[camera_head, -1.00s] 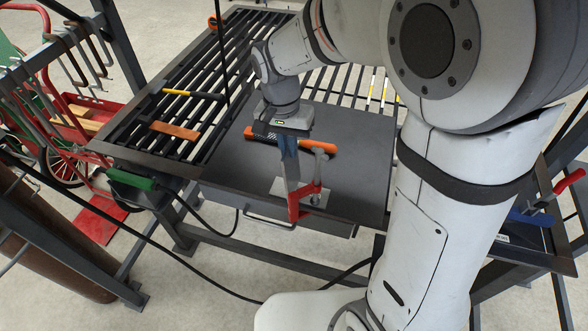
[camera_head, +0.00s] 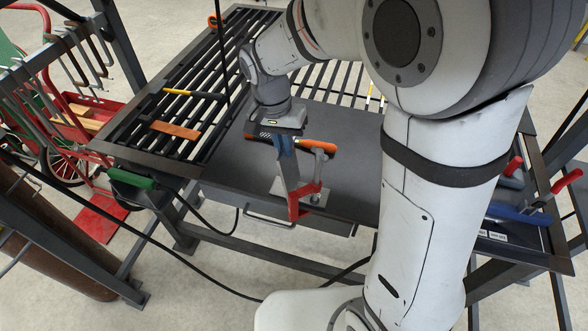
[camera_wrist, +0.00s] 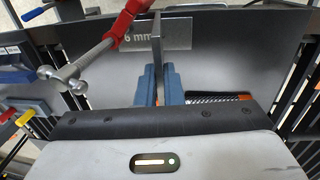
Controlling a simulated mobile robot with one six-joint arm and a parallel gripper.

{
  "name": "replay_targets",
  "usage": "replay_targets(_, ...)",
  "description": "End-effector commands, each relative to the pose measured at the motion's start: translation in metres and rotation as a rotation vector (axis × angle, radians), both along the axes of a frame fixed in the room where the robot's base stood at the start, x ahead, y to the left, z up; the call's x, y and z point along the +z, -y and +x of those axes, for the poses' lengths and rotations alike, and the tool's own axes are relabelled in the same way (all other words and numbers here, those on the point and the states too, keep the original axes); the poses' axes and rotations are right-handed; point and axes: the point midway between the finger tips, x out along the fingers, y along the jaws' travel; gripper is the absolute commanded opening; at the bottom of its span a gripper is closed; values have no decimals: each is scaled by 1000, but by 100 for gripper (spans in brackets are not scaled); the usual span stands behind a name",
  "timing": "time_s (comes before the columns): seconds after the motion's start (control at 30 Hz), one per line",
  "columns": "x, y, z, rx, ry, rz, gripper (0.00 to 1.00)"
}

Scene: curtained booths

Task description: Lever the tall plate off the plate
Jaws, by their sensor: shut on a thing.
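My gripper (camera_head: 284,152), with blue fingers, is shut on the upper part of the tall plate (camera_head: 291,178), a narrow grey upright strip. In the wrist view the tall plate (camera_wrist: 156,38) runs between the blue fingers (camera_wrist: 158,88). The flat plate (camera_wrist: 178,36), marked "6 mm", lies under it on the dark table top; its pale edge shows in the head view (camera_head: 316,196). A red clamp (camera_head: 307,197) with a grey screw stands at the plates. The joint between the plates is partly hidden by the clamp and tall plate.
An orange-handled tool (camera_head: 318,143) lies on the table top (camera_head: 355,180) just behind my gripper. A slatted grate (camera_head: 200,75) with a copper-coloured bar (camera_head: 175,130) is at the left. The table top right of the clamp is clear.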

Motion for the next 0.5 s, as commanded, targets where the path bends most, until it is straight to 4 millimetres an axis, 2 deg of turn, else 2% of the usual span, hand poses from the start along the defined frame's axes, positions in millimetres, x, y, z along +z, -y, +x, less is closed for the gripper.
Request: replay_targets(0.5,0,-8,3,1,-17,-45,0)
